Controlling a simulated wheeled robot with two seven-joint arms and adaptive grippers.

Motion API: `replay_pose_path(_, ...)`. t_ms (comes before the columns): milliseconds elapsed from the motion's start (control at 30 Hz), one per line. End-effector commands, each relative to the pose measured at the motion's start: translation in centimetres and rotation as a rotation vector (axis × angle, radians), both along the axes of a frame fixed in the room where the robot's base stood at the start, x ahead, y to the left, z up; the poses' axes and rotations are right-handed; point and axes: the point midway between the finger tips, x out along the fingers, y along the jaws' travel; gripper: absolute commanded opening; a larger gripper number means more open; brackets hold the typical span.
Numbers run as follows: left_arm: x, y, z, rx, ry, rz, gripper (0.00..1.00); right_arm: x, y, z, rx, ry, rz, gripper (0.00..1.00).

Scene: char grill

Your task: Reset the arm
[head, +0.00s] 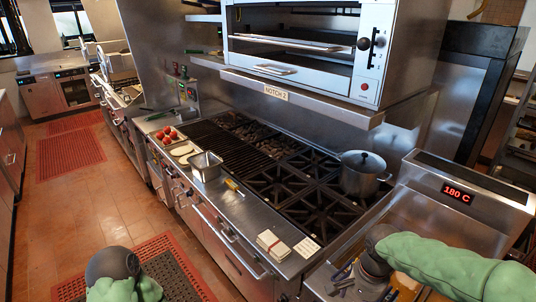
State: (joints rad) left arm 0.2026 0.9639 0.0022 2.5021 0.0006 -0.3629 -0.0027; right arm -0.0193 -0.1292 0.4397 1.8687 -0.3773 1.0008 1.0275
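My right arm, with a green cover, comes in from the lower right. Its gripper (345,278) hangs over the near end of the counter to the right of the grill, pointing down and left. The fingers are small and dark against the counter, so I cannot tell whether they are open or shut or hold anything. My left arm shows only as a dark joint and green cover at the lower left, above the floor mat. My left gripper is out of view.
The char grill (222,146) and burners (278,182) fill the centre. A steel pot (360,178) stands on the back right burner. A 180 C display (456,193) is at right.

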Motion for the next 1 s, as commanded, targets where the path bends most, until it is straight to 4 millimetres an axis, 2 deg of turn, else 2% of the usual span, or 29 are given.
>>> replay_pose_path(267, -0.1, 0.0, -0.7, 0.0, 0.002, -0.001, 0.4, 0.5, 2.2, -5.4, 0.064, 0.004, 0.1, 0.75)
replay_pose_path(367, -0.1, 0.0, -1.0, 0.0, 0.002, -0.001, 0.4, 0.5, 3.3, -8.0, 0.096, 0.003, 0.147, 0.75)
replay_pose_path(467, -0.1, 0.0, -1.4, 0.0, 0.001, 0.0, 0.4, 0.4, 4.6, -11.4, 0.136, -0.002, 0.202, 0.75)
replay_pose_path(667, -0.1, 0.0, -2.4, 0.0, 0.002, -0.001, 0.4, -1.1, 7.8, -19.6, 0.228, -0.027, 0.324, 0.75)
replay_pose_path(800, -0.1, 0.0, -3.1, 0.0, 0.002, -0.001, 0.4, -2.8, 9.7, -24.8, 0.276, -0.054, 0.391, 0.75)
replay_pose_path(1000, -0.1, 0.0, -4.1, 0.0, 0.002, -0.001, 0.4, -6.4, 11.8, -31.5, 0.312, -0.092, 0.473, 0.75)
